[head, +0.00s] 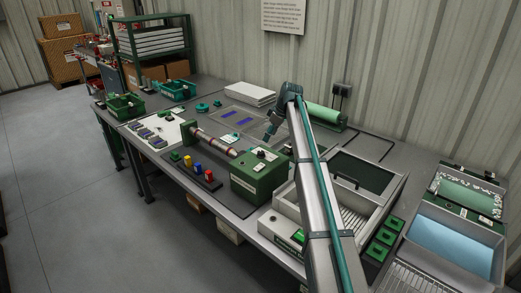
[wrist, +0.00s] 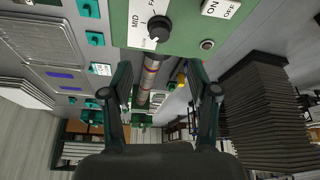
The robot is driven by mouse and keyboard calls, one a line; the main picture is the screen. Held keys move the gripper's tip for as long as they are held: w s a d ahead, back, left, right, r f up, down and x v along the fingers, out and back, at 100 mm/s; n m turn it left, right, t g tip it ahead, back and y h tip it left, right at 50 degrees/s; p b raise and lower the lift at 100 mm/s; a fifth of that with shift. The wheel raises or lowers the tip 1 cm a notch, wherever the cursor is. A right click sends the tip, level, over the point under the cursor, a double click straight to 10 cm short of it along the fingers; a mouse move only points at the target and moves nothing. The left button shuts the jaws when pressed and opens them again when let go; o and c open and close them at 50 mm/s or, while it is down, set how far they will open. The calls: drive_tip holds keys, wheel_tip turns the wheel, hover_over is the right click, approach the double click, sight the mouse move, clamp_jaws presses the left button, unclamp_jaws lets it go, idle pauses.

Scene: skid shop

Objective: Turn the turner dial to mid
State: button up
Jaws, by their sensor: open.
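The turner is a green box (head: 258,183) with a shaft (head: 213,140) running out to its left, on the bench in the head view. Its black dial (wrist: 159,28) stands on a white scale plate (wrist: 139,22) at the top of the wrist view. "MID" and part of another word are printed there; where the dial points is not clear. My gripper (wrist: 162,82) is open and empty, its two fingers spread below the dial in the wrist picture and apart from it. In the head view my gripper (head: 270,133) hangs above the bench behind the turner.
A green roll (head: 325,114) lies near the wall.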

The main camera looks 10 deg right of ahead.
sight(261, 152)
drive_tip(key=p+x, duration=0.2)
drive_tip(key=x, duration=0.8)
drive_tip(key=shift+w+f, duration=0.1)
drive_tip(key=shift+f, duration=0.05)
drive_tip(key=shift+c, duration=0.2)
clamp_jaws()
drive_tip(key=shift+f+m, duration=0.1)
drive_tip(key=shift+m, duration=0.3)
drive_tip(key=m+t+h+b, duration=0.1)
drive_tip(key=m, duration=0.2)
drive_tip(key=shift+a+m+b, duration=0.1)
drive_tip(key=shift+m+b, duration=0.3)
drive_tip(key=m+h, duration=0.1)
drive_tip(key=m, duration=0.2)
drive_tip(key=shift+a+t+h+b, duration=0.15)
drive_tip(key=shift+t+h+b, duration=0.2)
drive_tip(key=shift+t+h, duration=0.05)
drive_tip(key=shift+m+h+b, duration=0.3)
drive_tip(key=shift+m+h, duration=0.4)
drive_tip(key=shift+m, duration=1.4)
